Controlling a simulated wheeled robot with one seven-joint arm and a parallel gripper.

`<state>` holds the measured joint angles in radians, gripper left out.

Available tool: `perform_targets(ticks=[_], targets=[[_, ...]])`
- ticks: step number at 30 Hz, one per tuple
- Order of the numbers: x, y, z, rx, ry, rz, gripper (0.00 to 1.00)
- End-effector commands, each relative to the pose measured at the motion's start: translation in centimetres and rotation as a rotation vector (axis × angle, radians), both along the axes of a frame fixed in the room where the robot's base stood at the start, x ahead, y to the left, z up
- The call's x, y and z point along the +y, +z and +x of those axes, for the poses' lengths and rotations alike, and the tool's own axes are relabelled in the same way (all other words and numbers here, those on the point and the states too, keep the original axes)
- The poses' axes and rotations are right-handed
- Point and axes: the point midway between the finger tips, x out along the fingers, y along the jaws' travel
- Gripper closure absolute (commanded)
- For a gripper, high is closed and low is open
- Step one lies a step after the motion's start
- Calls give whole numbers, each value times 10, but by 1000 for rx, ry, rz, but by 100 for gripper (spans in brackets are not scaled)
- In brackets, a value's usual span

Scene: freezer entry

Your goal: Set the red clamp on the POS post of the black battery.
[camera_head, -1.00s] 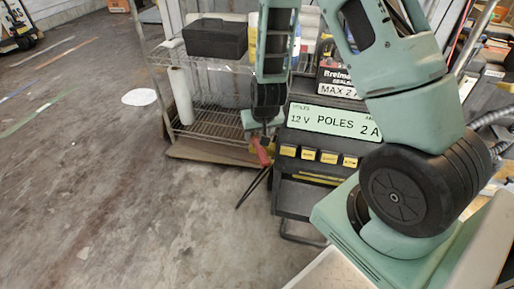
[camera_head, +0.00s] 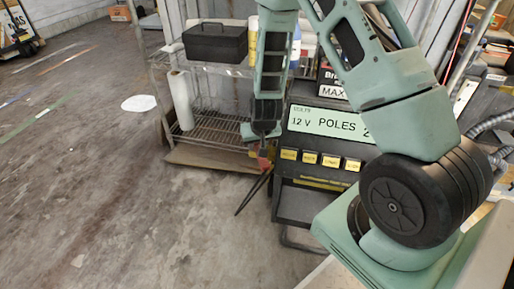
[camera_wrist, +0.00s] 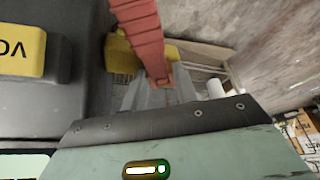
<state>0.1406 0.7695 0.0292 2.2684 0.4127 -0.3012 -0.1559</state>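The red clamp (camera_head: 264,161) hangs below my gripper (camera_head: 262,139), in front of the charger's left edge, with a dark cable trailing down. In the wrist view the clamp (camera_wrist: 140,30) is a ribbed red bar, its end between the grey fingers of my gripper (camera_wrist: 160,92), which look closed on it. The black battery (camera_head: 328,76) appears to be the dark box with a white "MAX" label on top of the charger, right of my gripper. My arm covers its right part. Its POS post cannot be made out.
The charger (camera_head: 300,170) has a lit panel reading "12 V POLES" and a row of yellow labels. A wire shelf (camera_head: 215,127) on the left holds a black case (camera_head: 215,42) and a white roll (camera_head: 181,100). The floor at left is open.

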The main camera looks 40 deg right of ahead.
Motion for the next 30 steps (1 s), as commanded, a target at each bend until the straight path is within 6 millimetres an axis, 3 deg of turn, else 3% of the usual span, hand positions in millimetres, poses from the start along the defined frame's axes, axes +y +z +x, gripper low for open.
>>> perform_targets(ticks=[10,21,30], targets=[[0,8,1,-2,0,-1,99],[0,78,1,-3,2,-1,99],[0,105,0,-1,1,-1,99]])
